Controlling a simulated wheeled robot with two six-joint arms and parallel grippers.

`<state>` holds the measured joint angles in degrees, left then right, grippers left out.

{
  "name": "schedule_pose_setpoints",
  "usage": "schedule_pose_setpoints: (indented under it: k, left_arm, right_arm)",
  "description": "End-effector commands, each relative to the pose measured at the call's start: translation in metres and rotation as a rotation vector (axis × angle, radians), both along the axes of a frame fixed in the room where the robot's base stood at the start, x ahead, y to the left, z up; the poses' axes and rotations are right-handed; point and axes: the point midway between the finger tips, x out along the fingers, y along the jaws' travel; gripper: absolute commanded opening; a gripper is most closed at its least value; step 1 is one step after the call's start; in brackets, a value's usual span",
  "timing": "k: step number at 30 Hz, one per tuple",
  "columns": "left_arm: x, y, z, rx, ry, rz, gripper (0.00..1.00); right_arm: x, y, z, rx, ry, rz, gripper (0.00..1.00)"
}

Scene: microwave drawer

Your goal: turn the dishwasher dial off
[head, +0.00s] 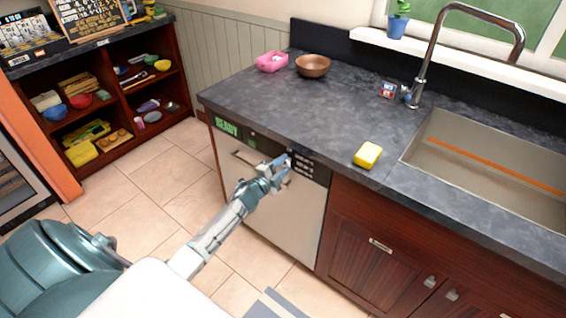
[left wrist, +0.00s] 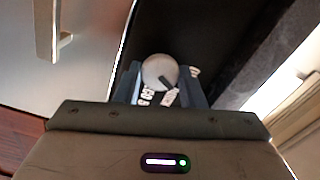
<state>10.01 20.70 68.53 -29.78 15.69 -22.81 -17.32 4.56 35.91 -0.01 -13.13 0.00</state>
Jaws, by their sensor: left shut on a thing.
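The dishwasher (head: 283,215) is under the counter, with a pale door and a dark control strip along its top. A green READY sign (head: 227,127) shows at the strip's left end. My left gripper (head: 283,166) is at the strip's right half. In the left wrist view the round light-grey dial (left wrist: 159,71) sits between the two fingers, and the gripper is shut on it. White labels lie around the dial, partly covered by the fingers; I cannot read its setting. In the head view the gripper mostly hides the dial. My right gripper is not in view.
The counter (head: 330,112) overhangs just above the strip. The door handle (left wrist: 55,30) is close by at the upper left. A yellow sponge (head: 368,155), pink container (head: 272,62) and brown bowl (head: 313,66) stand on the counter. Tiled floor (head: 150,230) is free at left.

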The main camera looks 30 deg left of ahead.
Motion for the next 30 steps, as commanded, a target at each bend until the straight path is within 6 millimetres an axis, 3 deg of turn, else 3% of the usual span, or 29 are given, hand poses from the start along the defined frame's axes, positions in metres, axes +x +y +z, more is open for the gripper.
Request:
schedule_pose_setpoints:
  k: [15, 30]
  left_arm:
    - [0.000, 0.001, 0.002, -0.385, 0.032, 0.001, 0.13]
    - [0.000, 0.001, 0.000, -0.490, 0.040, 0.000, 0.13]
  right_arm:
    - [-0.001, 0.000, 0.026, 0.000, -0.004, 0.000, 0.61]
    - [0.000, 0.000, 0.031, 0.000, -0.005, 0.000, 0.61]
